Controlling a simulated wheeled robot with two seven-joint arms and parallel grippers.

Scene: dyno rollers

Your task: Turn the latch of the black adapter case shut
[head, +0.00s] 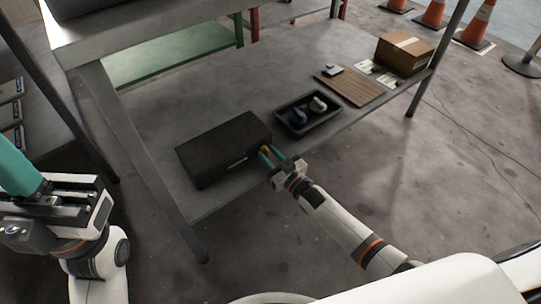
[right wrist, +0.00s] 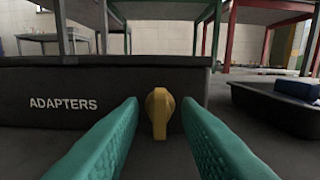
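The black adapter case (head: 222,143) lies closed on the grey table; its front reads "ADAPTERS" in the right wrist view (right wrist: 150,93). Its yellow latch (right wrist: 159,113) stands upright near the right end of the front face. My right gripper (head: 273,154) is at that end of the case, its teal fingers open on either side of the latch. In the right wrist view gaps show between the latch and both fingers (right wrist: 160,115). My left gripper (head: 20,170) is at the left edge of the head view, away from the case; its fingertips are not clearly shown.
A black tray (head: 281,121) with a blue item and a pale item stands right of the case. Beyond it are a brown board (head: 350,88), small cards and a cardboard box (head: 404,54). A raised shelf (head: 150,28) runs along the back. Bare table lies behind the case.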

